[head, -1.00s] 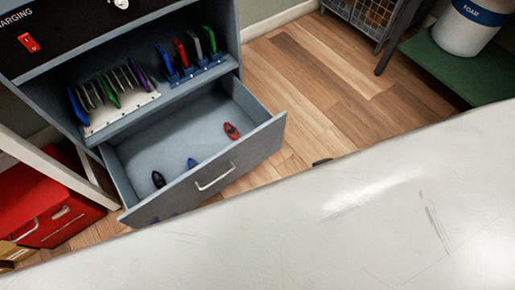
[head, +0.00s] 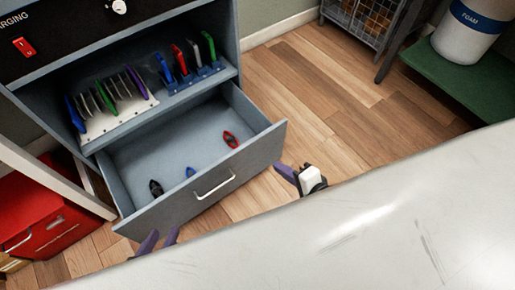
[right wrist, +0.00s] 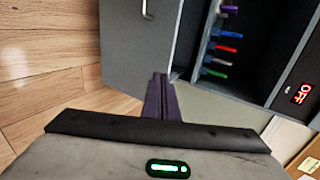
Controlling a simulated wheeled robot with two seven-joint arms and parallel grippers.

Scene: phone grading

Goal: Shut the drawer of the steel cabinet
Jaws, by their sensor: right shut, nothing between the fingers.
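The steel cabinet (head: 232,50) stands at the upper left in the head view. Its grey drawer (head: 200,203) is pulled out, with a bar handle (head: 215,186) on its front. My right gripper (head: 278,168) is shut and empty, just right of the drawer's right front corner. In the right wrist view my shut purple fingers (right wrist: 160,80) point toward the drawer front (right wrist: 130,50); whether they touch it I cannot tell. My left gripper (head: 160,238) shows only its purple fingertips, spread apart below the drawer front's left part; the rest is hidden behind the white surface.
The drawer holds a black (head: 156,187), a blue (head: 190,171) and a red item (head: 230,139). Racks with coloured devices (head: 110,95) stand on the shelf above. A white worktop (head: 340,240) fills the foreground. A red case (head: 50,215) lies left; wooden floor (head: 330,110) is clear to the right.

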